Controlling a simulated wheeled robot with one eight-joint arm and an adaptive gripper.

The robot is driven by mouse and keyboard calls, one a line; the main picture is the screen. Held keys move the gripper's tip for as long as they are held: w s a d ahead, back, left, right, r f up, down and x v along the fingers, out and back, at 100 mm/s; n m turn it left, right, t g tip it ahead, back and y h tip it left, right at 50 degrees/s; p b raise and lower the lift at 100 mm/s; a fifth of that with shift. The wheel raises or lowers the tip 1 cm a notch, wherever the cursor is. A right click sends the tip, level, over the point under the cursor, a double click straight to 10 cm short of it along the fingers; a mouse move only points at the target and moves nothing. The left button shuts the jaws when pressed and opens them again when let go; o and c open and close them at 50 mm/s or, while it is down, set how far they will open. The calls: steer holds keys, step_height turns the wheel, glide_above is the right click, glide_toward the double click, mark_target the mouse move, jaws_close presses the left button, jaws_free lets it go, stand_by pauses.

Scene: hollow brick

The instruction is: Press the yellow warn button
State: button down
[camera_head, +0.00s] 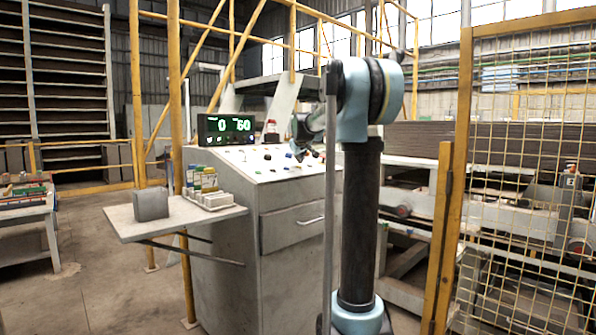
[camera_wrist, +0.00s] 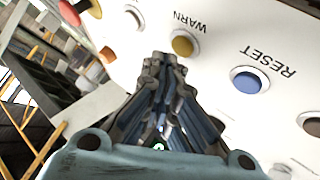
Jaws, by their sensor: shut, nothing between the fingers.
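The yellow warn button (camera_wrist: 183,45) shows in the wrist view, set in a pale ring on the white panel (camera_wrist: 228,22) with the label WARN beside it. My gripper (camera_wrist: 164,60) is shut and empty. In that picture its fingertips lie just left of and below the yellow button; whether they touch the panel cannot be told. In the head view my gripper (camera_head: 309,153) is small and dark above the sloping top of the grey control console (camera_head: 225,240). The yellow button cannot be made out in the head view.
A blue button (camera_wrist: 248,80) labelled RESET sits right of the yellow one. A red knob (camera_wrist: 72,10) is at upper left. A green-digit display (camera_head: 228,127) stands on the console. A side shelf (camera_head: 130,225) holds a grey block (camera_head: 151,204) and small bottles (camera_head: 203,178).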

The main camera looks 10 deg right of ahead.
steer(key=shift+w+a+f, duration=0.15)
steer(key=shift+f, duration=0.55)
stand_by(1.4)
steer(key=shift+r, duration=0.8)
steer(key=shift+s+d+r, duration=0.2)
steer(key=shift+s+r, duration=0.05)
steer(key=shift+r, duration=0.55)
steer(key=shift+s+d+r, duration=0.15)
steer(key=shift+s+r, duration=0.05)
steer(key=shift+r, duration=0.6)
steer(key=shift+s+d+r, duration=0.2)
steer(key=shift+s+r, duration=0.05)
steer(key=shift+r, duration=0.55)
steer(key=s+f+m+g, duration=0.1)
steer(key=s+f+g, duration=0.2)
steer(key=s+f, duration=1)
steer(key=s+f+m+g, duration=0.2)
steer(key=s+f, duration=1.2)
steer(key=s, duration=1)
steer(key=s+f+m+g, duration=0.2)
steer(key=s+f+g, duration=0.2)
steer(key=s+f, duration=0.9)
steer(key=s, duration=0.6)
steer(key=shift+d+f+y, duration=0.15)
steer(key=shift+f+y, duration=0.2)
steer(key=shift+y, duration=0.05)
